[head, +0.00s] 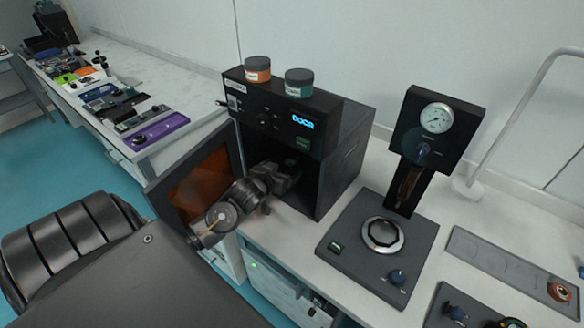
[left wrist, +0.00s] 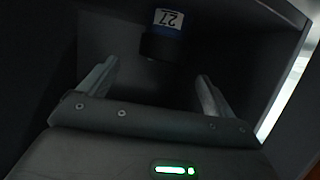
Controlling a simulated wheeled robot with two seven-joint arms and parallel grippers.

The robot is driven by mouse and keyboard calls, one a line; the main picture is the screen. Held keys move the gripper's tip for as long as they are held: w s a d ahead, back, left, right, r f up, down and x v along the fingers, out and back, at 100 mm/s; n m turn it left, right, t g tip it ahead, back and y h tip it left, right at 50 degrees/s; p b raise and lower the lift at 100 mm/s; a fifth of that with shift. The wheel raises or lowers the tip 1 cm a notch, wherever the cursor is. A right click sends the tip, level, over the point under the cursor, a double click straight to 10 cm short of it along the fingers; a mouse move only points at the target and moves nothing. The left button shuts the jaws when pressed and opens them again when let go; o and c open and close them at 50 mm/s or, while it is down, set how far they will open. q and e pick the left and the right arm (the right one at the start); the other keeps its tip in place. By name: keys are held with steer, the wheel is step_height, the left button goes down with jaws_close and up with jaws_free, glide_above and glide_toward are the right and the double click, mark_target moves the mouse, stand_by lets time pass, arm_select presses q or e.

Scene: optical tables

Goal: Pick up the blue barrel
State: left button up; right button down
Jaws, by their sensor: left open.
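The blue barrel (left wrist: 165,33) shows in the left wrist view, inside the dark chamber. It is a dark cylinder with a blue band and a white label reading 27, upside down in the picture. My left gripper (left wrist: 157,70) is open, its two fingers apart on either side below the barrel in the picture. The barrel looks beyond the fingertips, and no contact shows. In the head view my left gripper (head: 288,176) reaches into the black oven-like box (head: 345,150), whose door (head: 200,185) stands open. The barrel is hidden in the head view. My right gripper is out of view.
An orange-banded jar (head: 257,69) and a green-banded jar (head: 299,82) stand on the box. A gauge press (head: 370,255) stands right of it, beside a grey tray (head: 500,262). The chamber walls lie close around the gripper. Another bench (head: 150,90) holds several devices.

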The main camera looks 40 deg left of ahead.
mark_target(290, 162)
arm_select(q)
steer(key=x, duration=0.3)
steer(key=shift+w+a+f, duration=0.15)
steer(key=shift+w+f, duration=0.05)
steer(key=shift+w, duration=0.1)
steer(key=shift+w+a+r+p, duration=0.1)
steer(key=shift+w+p, duration=0.2)
steer(key=shift+p, duration=0.15)
steer(key=p+x, duration=0.1)
steer(key=x, duration=0.2)
steer(key=shift+w, duration=0.25)
steer(key=shift+w+a+f, duration=0.15)
steer(key=shift+w+f, duration=0.2)
steer(key=shift+w, duration=0.05)
steer(key=c, duration=1.2)
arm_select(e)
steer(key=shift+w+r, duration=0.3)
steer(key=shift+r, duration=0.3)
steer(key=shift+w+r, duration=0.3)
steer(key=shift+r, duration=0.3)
arm_select(q)
steer(key=shift+r, duration=0.15)
steer(key=shift+c, duration=0.2)
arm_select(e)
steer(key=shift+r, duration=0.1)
